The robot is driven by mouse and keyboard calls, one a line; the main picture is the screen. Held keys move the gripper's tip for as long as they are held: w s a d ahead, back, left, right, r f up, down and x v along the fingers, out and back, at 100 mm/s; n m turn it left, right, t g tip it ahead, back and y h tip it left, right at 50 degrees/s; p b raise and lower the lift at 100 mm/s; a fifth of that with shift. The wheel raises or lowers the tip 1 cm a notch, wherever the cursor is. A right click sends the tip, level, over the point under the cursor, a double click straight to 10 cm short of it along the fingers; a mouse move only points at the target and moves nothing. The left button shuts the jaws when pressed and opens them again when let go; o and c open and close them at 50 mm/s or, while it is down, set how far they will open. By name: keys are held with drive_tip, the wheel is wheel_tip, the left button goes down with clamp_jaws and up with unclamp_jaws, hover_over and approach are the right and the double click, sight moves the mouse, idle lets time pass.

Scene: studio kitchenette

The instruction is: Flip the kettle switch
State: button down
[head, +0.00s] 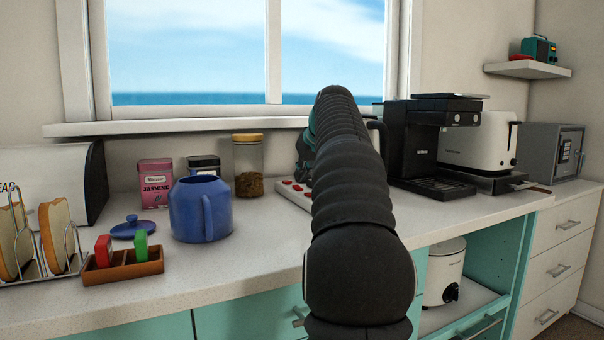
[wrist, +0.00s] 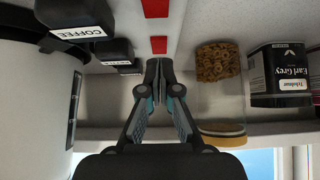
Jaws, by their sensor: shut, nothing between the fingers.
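A white strip with red switches (head: 293,192) lies on the counter, partly hidden behind my arm in the head view. In the wrist view two red switches (wrist: 157,45) show just past my fingertips. My gripper (wrist: 159,68) is shut and empty, its tips close to the strip; I cannot tell whether they touch it. In the head view most of my gripper is hidden by my arm. A large white rounded body with black trim (wrist: 30,100), probably the kettle, stands left in the wrist view. Its own switch cannot be made out.
A glass jar (head: 248,166), a pink tea tin (head: 156,183) and a blue teapot (head: 201,210) stand left of the strip. A black coffee machine (head: 432,145) and a white toaster (head: 478,146) stand right.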

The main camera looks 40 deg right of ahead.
wheel_tip(320, 180, up, 2)
drive_tip(key=shift+r+p, duration=0.2)
drive_tip(key=shift+p, duration=0.3)
drive_tip(key=s+f+v, duration=0.1)
drive_tip(key=v, duration=1)
drive_tip(key=shift+a, duration=0.15)
